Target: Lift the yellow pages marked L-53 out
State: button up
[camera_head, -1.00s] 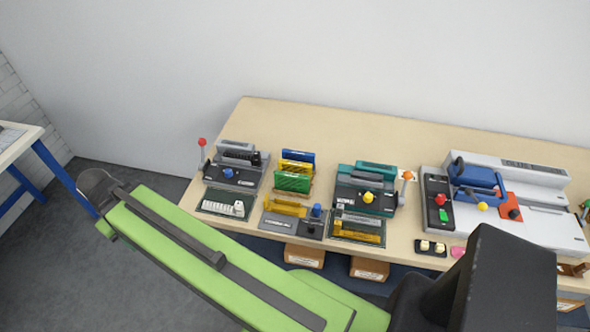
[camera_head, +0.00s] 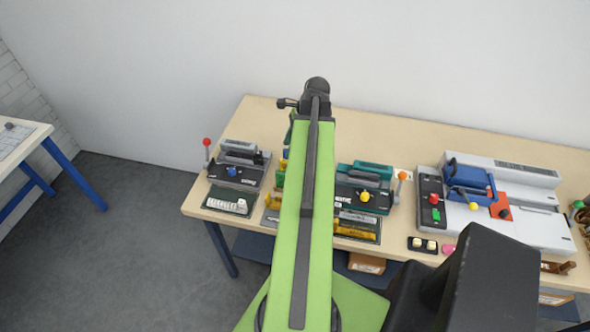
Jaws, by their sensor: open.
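Another yellow piece (camera_head: 354,234) lies in a dark tray (camera_head: 374,240) in front of the teal-and-black machine (camera_head: 362,190). The lettering is too small to read, so I cannot tell which is marked L-53. My green arm reaches up the middle of the picture, over the bench. Its black end joint is above the back part of the bench. The gripper's fingers are hidden behind the arm.
A grey-and-black machine (camera_head: 240,165) with a red-knobbed lever (camera_head: 207,142) stands at the left. A large white machine (camera_head: 537,213) stands at the right. A blue-legged table (camera_head: 32,140) is at far left. The bench's back strip (camera_head: 400,130) is clear.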

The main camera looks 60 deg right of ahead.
jog(key=s+d+r+m, duration=0.2)
jog(key=s+d+m, duration=0.3)
jog(key=s, duration=0.3)
jog(key=shift+n+t, duration=0.3)
jog(key=shift+t, duration=0.1)
jog(key=b+x, duration=0.3)
jog(key=x, duration=0.1)
jog(key=b+x, duration=0.7)
jog(key=x, duration=0.1)
jog(key=shift+d+f+b, duration=0.2)
jog(key=shift+f+b, duration=0.1)
jog(key=shift+w+f+b, duration=0.25)
jog(key=shift+f+b, duration=0.05)
jog(key=shift+w+r, duration=0.1)
jog(key=b+x, duration=0.4)
jog(key=x, duration=0.1)
jog(key=shift+w+d+f+b, duration=0.1)
jog(key=shift+d+f+b, duration=0.1)
jog(key=shift+b, duration=0.2)
jog(key=shift+r, duration=0.2)
jog(key=shift+f, duration=0.25)
